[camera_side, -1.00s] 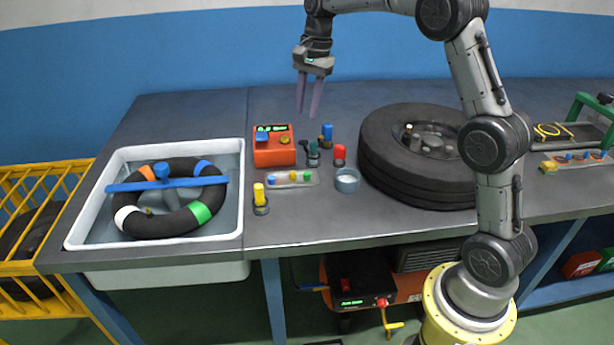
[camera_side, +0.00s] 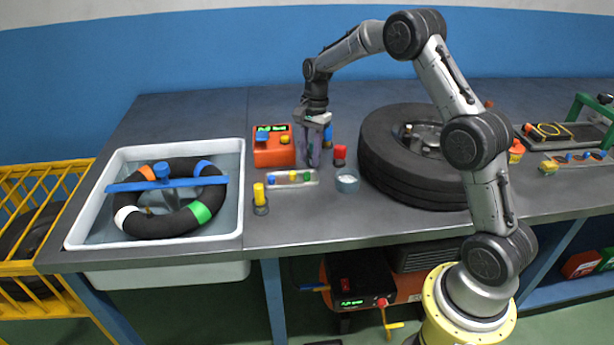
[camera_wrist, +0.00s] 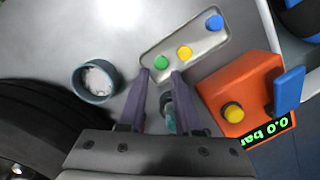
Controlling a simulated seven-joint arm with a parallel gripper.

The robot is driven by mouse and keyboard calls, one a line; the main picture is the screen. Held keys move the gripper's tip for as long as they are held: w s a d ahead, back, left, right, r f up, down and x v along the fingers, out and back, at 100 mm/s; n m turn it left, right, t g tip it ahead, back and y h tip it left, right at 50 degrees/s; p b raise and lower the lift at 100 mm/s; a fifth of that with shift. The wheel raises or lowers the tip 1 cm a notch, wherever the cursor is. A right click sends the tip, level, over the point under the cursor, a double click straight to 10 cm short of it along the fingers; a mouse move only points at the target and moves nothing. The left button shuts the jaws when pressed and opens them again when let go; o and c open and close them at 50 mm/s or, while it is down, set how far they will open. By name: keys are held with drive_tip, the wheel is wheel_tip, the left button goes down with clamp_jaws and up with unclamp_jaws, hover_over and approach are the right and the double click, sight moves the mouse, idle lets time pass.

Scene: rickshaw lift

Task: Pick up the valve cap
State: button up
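My gripper (camera_side: 314,163) points down over the bench, in the small group of tools beside the orange gauge box. In the wrist view my gripper (camera_wrist: 160,72) has its two purple fingers apart. A dark and teal piece (camera_wrist: 168,108) shows between or below them; I cannot tell if they touch it. A grey tray (camera_side: 283,184) in front of the gripper holds small caps: blue (camera_side: 271,181), yellow (camera_side: 292,176) and green (camera_side: 307,177). They also show in the wrist view as green (camera_wrist: 133,62), yellow (camera_wrist: 184,53) and blue (camera_wrist: 215,22). I cannot tell which piece is the valve cap.
The orange gauge box (camera_side: 273,155) is left of my gripper. A grey cup (camera_side: 347,183), a red-topped piece (camera_side: 340,153) and a large tyre (camera_side: 395,185) are to its right. A yellow-topped piece (camera_side: 259,197) stands front left, near the white water basin (camera_side: 240,215).

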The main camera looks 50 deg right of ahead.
sight(307, 174)
drive_tip(key=f, duration=0.4)
drive_tip(key=shift+a+f, duration=0.2)
drive_tip(key=shift+a, duration=0.2)
clamp_jaws()
drive_tip(key=shift+r, duration=0.15)
